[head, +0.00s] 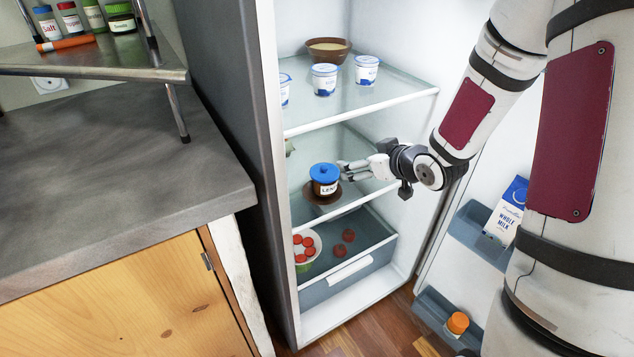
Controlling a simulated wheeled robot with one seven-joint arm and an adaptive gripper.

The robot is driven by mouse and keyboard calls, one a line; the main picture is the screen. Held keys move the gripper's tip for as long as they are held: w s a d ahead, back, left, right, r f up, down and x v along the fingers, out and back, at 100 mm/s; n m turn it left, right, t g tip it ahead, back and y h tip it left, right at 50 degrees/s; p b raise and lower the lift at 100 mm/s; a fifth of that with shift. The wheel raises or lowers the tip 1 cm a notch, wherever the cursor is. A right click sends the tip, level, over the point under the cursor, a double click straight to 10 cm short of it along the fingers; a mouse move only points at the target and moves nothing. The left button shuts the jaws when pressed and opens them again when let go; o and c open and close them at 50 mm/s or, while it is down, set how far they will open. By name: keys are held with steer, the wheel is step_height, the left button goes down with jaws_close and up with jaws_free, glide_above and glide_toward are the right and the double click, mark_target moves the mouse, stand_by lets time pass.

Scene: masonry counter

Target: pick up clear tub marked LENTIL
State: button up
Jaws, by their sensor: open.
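The clear tub marked LENTIL (325,189) has a blue lid and dark brown contents, and only the start of its label can be read. It stands upright inside the open fridge, on the middle glass shelf, with a brown round shape under it, perhaps a dish. My gripper (345,173) reaches in from the right, with its fingers pointing left at the height of the lid. The fingers are open and hold nothing. The fingertips are very close to the lid's right side; I cannot tell whether they touch it.
White cups (325,80) and a brown bowl (328,50) stand on the upper shelf. The drawer (345,273) below holds a bowl of red items and loose red ones. The fridge door at right carries a milk carton (508,211). A grey counter (110,180) lies left.

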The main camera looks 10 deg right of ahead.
steer(key=t+y+b, duration=0.1)
steer(key=y+b, duration=0.1)
steer(key=b, duration=0.2)
glide_toward(335, 180)
steer(key=w, duration=0.1)
steer(key=f, duration=0.1)
steer(key=b+x, duration=0.1)
steer(key=x, duration=0.3)
steer(key=b+x, duration=0.1)
steer(key=x, duration=0.4)
steer(key=shift+a+r, duration=0.15)
steer(key=shift+r, duration=0.1)
steer(key=b+x, duration=0.1)
steer(key=x, duration=0.1)
steer(key=b+x, duration=0.1)
steer(key=x, duration=0.1)
steer(key=shift+a+f, duration=0.25)
steer(key=shift+f, duration=0.3)
steer(key=shift+w+a+f, duration=0.1)
steer(key=shift+w, duration=0.25)
steer(key=c, duration=1.6)
